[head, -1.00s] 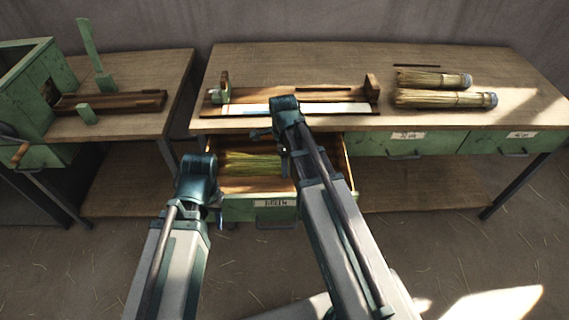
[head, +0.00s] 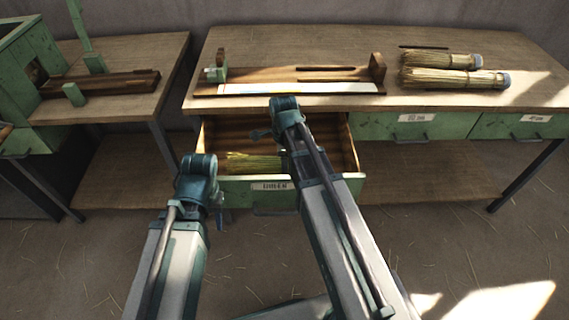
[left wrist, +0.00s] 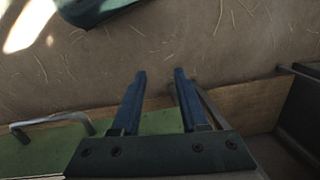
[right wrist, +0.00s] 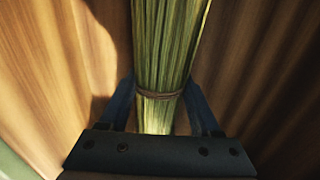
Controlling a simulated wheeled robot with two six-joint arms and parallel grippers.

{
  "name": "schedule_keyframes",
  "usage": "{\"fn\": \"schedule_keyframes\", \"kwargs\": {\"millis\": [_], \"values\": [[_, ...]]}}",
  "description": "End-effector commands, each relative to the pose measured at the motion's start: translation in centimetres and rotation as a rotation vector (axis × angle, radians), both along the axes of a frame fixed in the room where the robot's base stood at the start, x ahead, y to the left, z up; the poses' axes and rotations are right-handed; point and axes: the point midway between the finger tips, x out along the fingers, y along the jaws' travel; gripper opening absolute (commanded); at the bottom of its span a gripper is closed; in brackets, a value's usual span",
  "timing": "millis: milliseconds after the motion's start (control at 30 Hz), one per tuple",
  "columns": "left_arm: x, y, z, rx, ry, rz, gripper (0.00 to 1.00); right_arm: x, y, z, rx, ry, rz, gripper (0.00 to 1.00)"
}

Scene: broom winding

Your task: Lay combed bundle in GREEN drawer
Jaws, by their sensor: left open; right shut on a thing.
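The bundle of green-yellow straw (head: 250,163) is inside the open drawer labelled GREEN (head: 230,190), close behind its front panel, which hides its lower edge. In the right wrist view the bundle (right wrist: 172,45) has a twine tie between the fingers of my right gripper (right wrist: 160,92). That gripper is shut on it, with brown wooden boards close below. I cannot tell whether the bundle touches the drawer floor. In the head view my right arm covers its right end. My left gripper (left wrist: 160,74) is open and empty, just in front of the drawer front, over the floor.
The bench (head: 300,50) carries a wooden jig (head: 290,75) above the drawer and two tied straw bundles (head: 455,79) at right. Two shut green drawers (head: 400,125) are to the right. A second table (head: 115,65) with a green machine stands at left.

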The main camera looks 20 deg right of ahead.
Motion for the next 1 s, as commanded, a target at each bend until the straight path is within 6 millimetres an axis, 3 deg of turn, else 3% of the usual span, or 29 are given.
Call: {"fn": "schedule_keyframes", "kwargs": {"millis": [367,400,600,1000], "values": [[0.0,0.0,0.05,0.0,0.0,0.0,0.44,0.0,0.0,0.05,0.0,0.0,0.0,0.0],[0.0,0.0,0.05,0.0,0.0,0.0,0.44,0.0,0.0,0.05,0.0,0.0,0.0,0.66],[0.0,-0.01,0.05,0.0,0.0,0.0,0.44,0.0,0.0,0.05,0.0,0.0,0.0,0.99],[0.0,0.0,0.36,0.0,0.0,0.0,0.44,0.0,0.0,0.36,0.0,0.0,0.0,0.99]]}}
